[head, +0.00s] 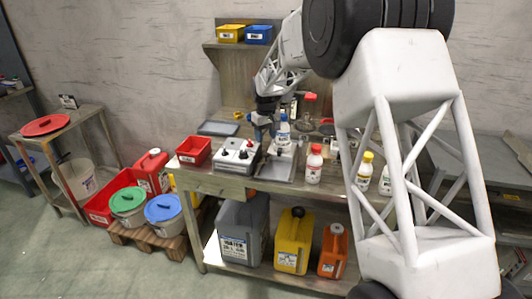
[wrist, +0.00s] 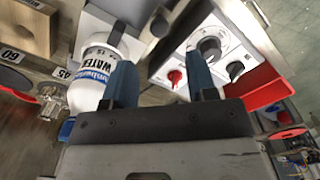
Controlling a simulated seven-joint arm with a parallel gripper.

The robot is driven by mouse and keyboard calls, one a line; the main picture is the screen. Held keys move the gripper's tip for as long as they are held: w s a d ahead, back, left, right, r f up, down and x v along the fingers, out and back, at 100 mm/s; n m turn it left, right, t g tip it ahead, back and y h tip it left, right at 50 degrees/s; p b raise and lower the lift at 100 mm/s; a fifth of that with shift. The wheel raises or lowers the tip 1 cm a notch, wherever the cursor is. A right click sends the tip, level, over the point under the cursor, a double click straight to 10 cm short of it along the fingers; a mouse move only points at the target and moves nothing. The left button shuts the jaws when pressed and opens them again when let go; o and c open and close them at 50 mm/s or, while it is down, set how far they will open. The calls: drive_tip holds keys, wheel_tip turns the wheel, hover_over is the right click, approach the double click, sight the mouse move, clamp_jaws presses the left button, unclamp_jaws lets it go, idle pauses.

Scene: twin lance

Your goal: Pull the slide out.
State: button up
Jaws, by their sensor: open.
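I cannot tell for sure which part is the slide. A wooden block with a round knob (wrist: 28,38) shows at the upper left of the wrist view. My gripper (head: 262,133) is above the bench, just left of a white bottle with a blue cap (head: 283,135). In the wrist view my gripper (wrist: 160,82) is open, with nothing seen held between its blue fingers. The bottle, labelled WATER (wrist: 98,72), is close beside the left finger. Dark round parts (wrist: 160,24) show beyond the gap between the fingers.
A control box with knobs (head: 236,155) stands left of the gripper, beside a red bin (head: 194,151). A red-capped bottle (head: 314,165) stands to the right. The bench front (head: 222,187) and canisters (head: 292,243) are below. My arm hides part of the bench's right side.

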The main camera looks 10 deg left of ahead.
sight(266, 153)
drive_tip(key=shift+f, duration=0.15)
drive_tip(key=shift+f, duration=3.75)
clamp_jaws()
